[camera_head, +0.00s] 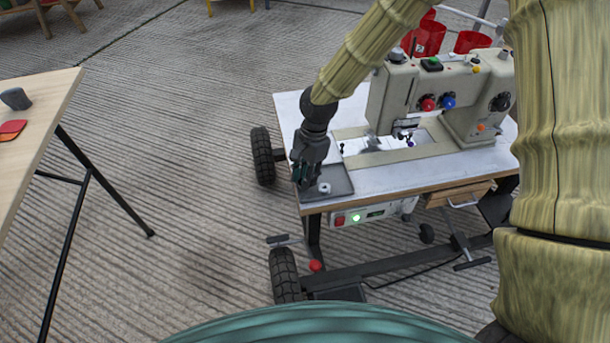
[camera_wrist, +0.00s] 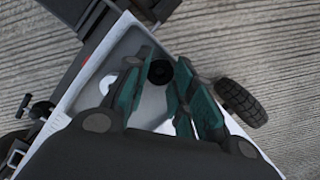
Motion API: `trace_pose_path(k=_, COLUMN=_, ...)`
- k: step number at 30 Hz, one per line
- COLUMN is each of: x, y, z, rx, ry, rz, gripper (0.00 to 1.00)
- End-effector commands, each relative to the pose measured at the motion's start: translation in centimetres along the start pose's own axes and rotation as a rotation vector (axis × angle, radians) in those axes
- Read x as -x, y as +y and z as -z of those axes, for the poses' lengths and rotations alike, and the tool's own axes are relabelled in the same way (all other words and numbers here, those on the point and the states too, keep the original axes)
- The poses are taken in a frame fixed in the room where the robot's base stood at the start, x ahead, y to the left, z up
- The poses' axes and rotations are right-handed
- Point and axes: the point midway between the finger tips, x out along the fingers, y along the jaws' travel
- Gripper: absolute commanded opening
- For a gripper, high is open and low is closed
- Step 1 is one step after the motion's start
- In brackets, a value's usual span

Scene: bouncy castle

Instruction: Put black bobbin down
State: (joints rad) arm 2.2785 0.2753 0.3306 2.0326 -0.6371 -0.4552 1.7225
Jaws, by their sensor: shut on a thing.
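The black bobbin (camera_wrist: 160,72) shows as a dark round piece between the tips of my gripper's teal fingers in the wrist view. My gripper (camera_head: 302,180) is shut on it and points down over the left end of a grey tray (camera_head: 342,178). The tray lies at the front left corner of the white sewing table (camera_head: 400,178). In the head view the black bobbin cannot be made out among the dark fingers. A small pale spool-like piece (camera_head: 324,188) stands on the tray, just right of my gripper. Whether the held bobbin touches the tray cannot be told.
A beige sewing machine (camera_head: 395,95) stands on the table behind the tray. Red containers (camera_head: 430,38) are behind it. The table has a wooden drawer (camera_head: 459,194) and black wheels (camera_head: 263,155). A wooden table (camera_head: 35,105) is at the left, with clear floor between.

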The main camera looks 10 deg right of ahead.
Motion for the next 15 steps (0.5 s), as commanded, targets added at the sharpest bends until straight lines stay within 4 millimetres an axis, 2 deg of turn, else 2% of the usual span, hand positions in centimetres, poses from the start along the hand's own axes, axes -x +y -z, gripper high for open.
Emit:
trace_pose_path(k=2, x=-0.18, y=0.03, z=0.03, rx=0.001, ry=0.001, rz=-0.002, gripper=0.09)
trace_pose_path(k=3, x=-0.16, y=0.01, z=0.04, rx=0.001, ry=0.001, rz=-0.001, gripper=0.32)
trace_pose_path(k=4, x=-0.16, y=0.01, z=0.04, rx=0.001, ry=0.001, rz=-0.001, gripper=0.34)
trace_pose_path(k=15, x=0.01, y=-0.01, z=0.00, rx=0.000, ry=0.000, rz=0.001, gripper=0.34)
